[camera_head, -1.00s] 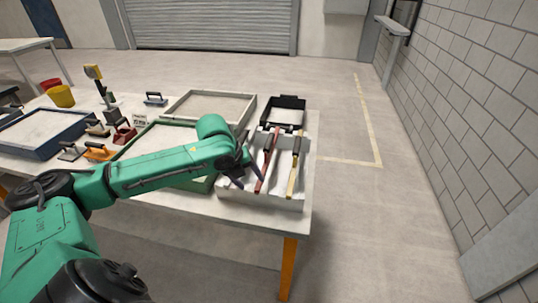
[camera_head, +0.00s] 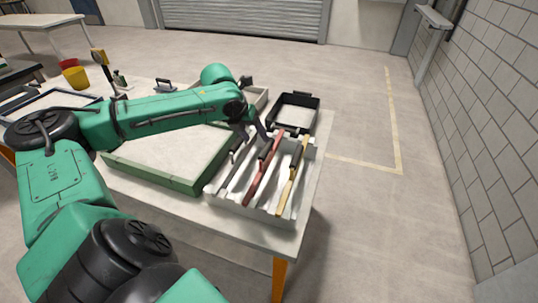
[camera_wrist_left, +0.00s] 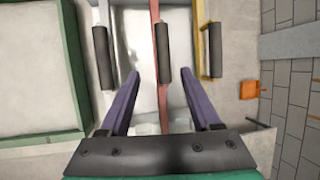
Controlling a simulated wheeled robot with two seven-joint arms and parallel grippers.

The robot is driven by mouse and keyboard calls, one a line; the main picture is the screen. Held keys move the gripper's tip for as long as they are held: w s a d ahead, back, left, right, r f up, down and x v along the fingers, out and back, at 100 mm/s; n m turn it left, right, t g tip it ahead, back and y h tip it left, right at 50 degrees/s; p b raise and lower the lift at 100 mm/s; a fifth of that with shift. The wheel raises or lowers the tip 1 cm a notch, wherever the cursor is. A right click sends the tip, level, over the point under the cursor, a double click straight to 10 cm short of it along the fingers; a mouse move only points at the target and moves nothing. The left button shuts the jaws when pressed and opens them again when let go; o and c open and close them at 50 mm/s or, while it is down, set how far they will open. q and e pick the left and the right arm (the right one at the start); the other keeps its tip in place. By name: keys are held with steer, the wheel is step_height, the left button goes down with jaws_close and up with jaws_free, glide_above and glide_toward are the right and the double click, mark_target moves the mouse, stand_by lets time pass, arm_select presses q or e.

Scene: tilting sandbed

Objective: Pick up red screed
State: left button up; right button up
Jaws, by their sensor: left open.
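The red screed (camera_head: 262,172) lies lengthwise in the middle of a white tray (camera_head: 240,207), with a black handle on it. In the left wrist view the red screed's black handle (camera_wrist_left: 162,53) lies just beyond my fingertips, roughly centred between them. My left gripper (camera_head: 252,138) is over the far left part of the tray, and it also shows in the left wrist view (camera_wrist_left: 160,73). It is open and empty, with the red bar running between its two fingers. I cannot tell the exact height of the fingertips above the bar. My right gripper is in neither view.
A yellow screed (camera_head: 292,177) lies right of the red one, and a grey one (camera_head: 236,172) lies left. A green-edged sandbox (camera_head: 160,175) stands left of the tray, a black open case (camera_head: 294,112) behind it. The floor right of the table is clear.

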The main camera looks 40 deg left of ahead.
mark_target(266, 147)
arm_select(q)
steer(key=x, duration=0.3)
steer(key=shift+w+f, duration=0.2)
steer(key=x, duration=0.1)
steer(key=p+x, duration=0.1)
steer(key=x, duration=0.3)
steer(key=shift+w+d+f+p, duration=0.1)
steer(key=shift+w+d+p, duration=0.2)
steer(key=shift+p, duration=0.1)
steer(key=shift+f, duration=0.25)
steer(key=shift+w+a, duration=0.1)
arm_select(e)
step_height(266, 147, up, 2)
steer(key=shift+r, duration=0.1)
arm_select(q)
steer(key=shift+f+p, duration=0.3)
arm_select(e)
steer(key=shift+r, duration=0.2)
arm_select(q)
jaws_close()
